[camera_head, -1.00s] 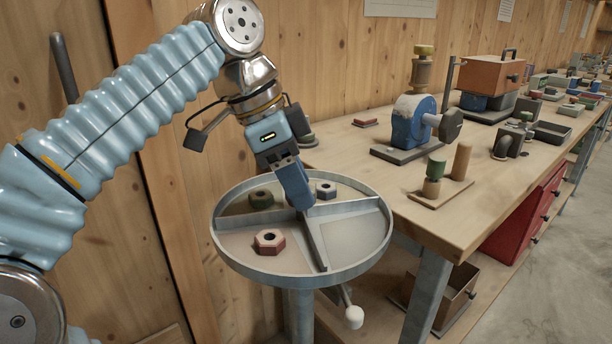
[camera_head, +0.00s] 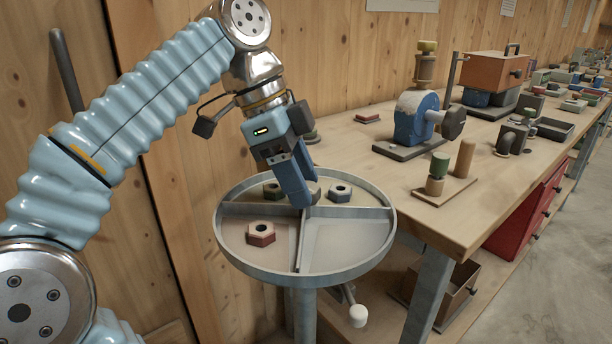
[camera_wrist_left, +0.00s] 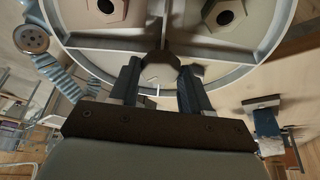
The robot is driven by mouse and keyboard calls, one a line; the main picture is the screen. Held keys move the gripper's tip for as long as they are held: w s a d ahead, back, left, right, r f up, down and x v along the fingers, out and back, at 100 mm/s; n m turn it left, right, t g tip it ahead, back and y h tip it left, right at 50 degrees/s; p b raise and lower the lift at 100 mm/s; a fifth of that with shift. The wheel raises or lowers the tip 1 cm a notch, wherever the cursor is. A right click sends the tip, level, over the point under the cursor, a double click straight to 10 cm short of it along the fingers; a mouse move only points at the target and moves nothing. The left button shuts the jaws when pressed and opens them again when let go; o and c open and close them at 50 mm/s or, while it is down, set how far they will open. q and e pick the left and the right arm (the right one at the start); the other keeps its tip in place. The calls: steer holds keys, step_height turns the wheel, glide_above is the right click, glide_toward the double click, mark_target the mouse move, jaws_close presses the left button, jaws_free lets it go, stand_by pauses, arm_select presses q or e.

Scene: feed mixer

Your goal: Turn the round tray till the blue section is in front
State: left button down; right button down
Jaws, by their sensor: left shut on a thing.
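The round grey tray (camera_head: 383,245) stands on a post, split by dividers into several sections. The section with the blue nut (camera_head: 340,193) is at the back right. A red nut (camera_head: 261,233) lies in the front-left section, a green nut (camera_head: 272,189) at the back left. The pale front-right section (camera_head: 345,245) looks empty. My left gripper (camera_head: 302,200) reaches down over the tray's middle. In the left wrist view its fingers are closed around a small dark knob (camera_wrist_left: 182,76) at the tray's centre, partly hidden. My right gripper is out of view.
A wooden workbench (camera_head: 400,170) stands close on the right, with a blue machine (camera_head: 415,118) and pegs on a board (camera_head: 445,190). A white-ended lever (camera_head: 357,315) sticks out below the tray. A wooden wall is behind.

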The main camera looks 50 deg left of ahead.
arm_select(q)
steer(key=shift+r, duration=0.1)
steer(key=c, duration=0.5)
jaws_free()
